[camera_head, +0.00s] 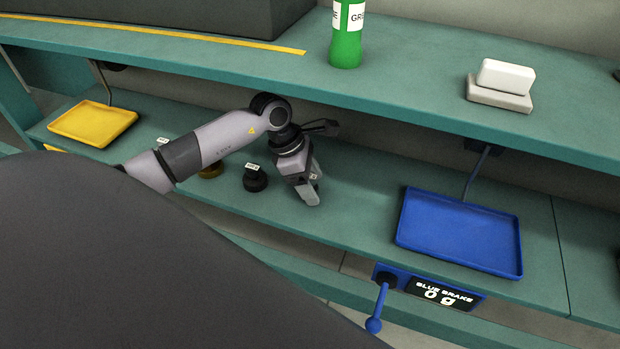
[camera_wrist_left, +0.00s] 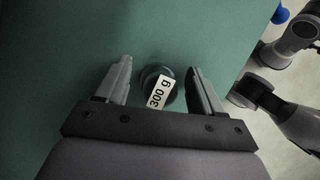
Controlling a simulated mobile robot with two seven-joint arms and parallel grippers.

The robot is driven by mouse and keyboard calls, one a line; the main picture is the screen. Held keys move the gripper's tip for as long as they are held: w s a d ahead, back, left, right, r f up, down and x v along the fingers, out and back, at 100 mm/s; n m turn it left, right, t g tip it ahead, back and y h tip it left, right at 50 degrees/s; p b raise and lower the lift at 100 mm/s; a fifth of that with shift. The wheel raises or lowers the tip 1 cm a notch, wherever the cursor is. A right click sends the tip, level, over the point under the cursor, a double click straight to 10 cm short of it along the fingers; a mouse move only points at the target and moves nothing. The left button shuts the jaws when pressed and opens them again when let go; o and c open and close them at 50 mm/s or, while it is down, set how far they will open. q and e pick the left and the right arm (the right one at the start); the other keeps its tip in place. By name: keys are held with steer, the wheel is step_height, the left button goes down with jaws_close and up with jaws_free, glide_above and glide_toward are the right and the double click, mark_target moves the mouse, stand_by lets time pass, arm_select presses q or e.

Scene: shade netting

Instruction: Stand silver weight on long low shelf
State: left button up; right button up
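My left gripper (camera_head: 312,186) points down over the long low green shelf (camera_head: 365,205). In the left wrist view its two fingers (camera_wrist_left: 160,80) are apart, with a dark grey round weight (camera_wrist_left: 149,76) labelled 300 g between them. Gaps show between the weight and both fingers. In the head view this weight is mostly hidden by the gripper, and I cannot tell surely that it is the silver one. A black weight (camera_head: 255,181) stands left of the gripper, and a brass-coloured weight (camera_head: 211,171) is farther left, partly behind my arm. My right gripper is not in view.
A blue tray (camera_head: 460,232) lies right of the gripper, above a blue lever (camera_head: 376,310) and a display (camera_head: 442,293) reading 0 g. A yellow tray (camera_head: 93,123) is at left. The upper shelf (camera_head: 420,85) overhangs behind, carrying a green bottle (camera_head: 346,45) and a white block (camera_head: 506,75).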

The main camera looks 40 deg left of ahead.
mark_target(252, 171)
arm_select(q)
steer(key=shift+r, duration=0.1)
steer(key=p+v, duration=0.1)
steer(key=v, duration=0.4)
steer(key=shift+a+r, duration=0.2)
steer(key=shift+r, duration=0.15)
steer(key=s+a, duration=0.2)
steer(key=a, duration=0.1)
steer(key=s+a, duration=0.2)
steer(key=a, duration=0.1)
steer(key=s+a, duration=0.2)
steer(key=a, duration=0.2)
steer(key=shift+a+f+b, duration=0.1)
steer(key=shift+f+b, duration=0.2)
steer(key=shift+b, duration=0.05)
